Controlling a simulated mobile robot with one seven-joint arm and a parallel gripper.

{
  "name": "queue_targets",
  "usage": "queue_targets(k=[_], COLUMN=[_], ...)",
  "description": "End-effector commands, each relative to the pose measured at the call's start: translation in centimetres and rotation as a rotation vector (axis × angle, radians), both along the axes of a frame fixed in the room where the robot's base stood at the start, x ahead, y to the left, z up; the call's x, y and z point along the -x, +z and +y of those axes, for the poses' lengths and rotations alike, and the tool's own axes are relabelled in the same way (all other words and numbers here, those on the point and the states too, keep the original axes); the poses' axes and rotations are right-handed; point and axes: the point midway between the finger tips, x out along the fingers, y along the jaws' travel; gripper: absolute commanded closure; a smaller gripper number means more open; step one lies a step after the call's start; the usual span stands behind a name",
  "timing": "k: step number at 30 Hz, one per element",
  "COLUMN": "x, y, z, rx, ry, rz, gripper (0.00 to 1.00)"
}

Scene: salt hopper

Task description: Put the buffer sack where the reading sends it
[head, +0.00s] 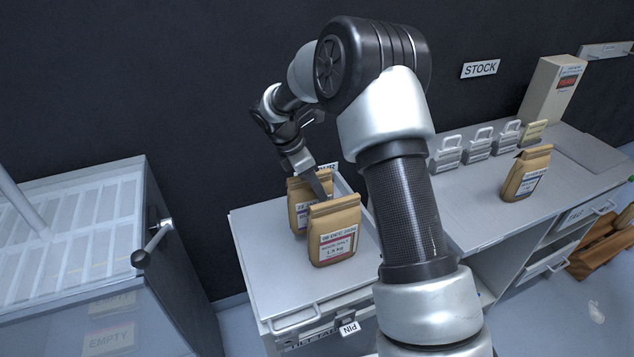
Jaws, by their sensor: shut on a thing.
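Two brown paper sacks stand close together on a light cabinet top in the middle of the head view. The rear sack (297,212) is partly hidden by the front one and by a finger. A partly covered sign (328,167) stands behind the sacks.
A hopper with a grate (75,235) and lever (150,245) stands left. My arm hides the counter's middle.

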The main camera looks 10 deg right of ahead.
Motion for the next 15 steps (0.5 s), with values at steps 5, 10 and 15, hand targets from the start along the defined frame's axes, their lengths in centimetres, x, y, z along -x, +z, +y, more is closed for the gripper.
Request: queue_targets(k=[5,10,15], x=[-0.1,-0.1,-0.2], y=[-1.3,-3.3,-4.5], z=[0.0,0.0,0.0], rx=[0.001,0.001,0.001], ry=[-0.001,0.0,0.0], rz=[-0.004,-0.003,-0.006], gripper=[1.0,1.0,1.0])
